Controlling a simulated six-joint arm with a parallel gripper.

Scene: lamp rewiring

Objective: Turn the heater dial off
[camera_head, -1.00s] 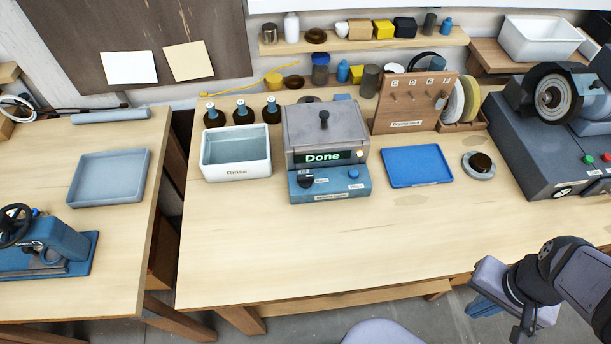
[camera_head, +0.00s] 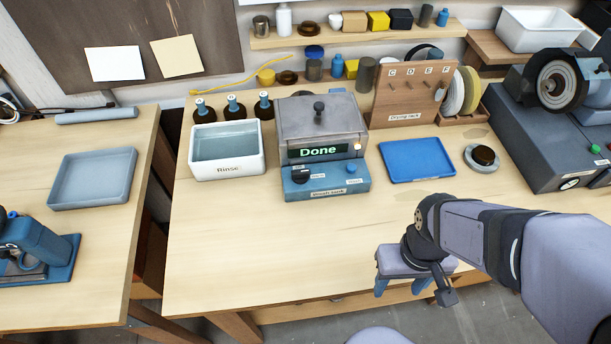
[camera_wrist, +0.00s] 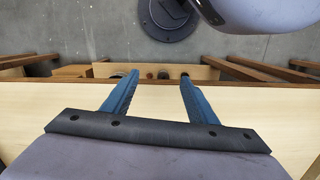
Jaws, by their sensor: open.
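The heater dial (camera_head: 300,175) is a small black knob at the left of the blue front panel of the heated tank (camera_head: 322,125). A small light glows at the display's right end. My gripper (camera_head: 400,288) hangs over the bench's front edge, to the right of and nearer than the tank, apart from it. Its two blue fingers (camera_wrist: 155,98) are spread with nothing between them in the wrist view.
A white rinse tub (camera_head: 228,170) stands left of the tank, and a blue tray (camera_head: 416,160) lies to its right. Brown bottles (camera_head: 232,108) stand behind the tub. A grinding machine (camera_head: 560,120) is at the far right. The bench front (camera_head: 270,245) before the tank is clear.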

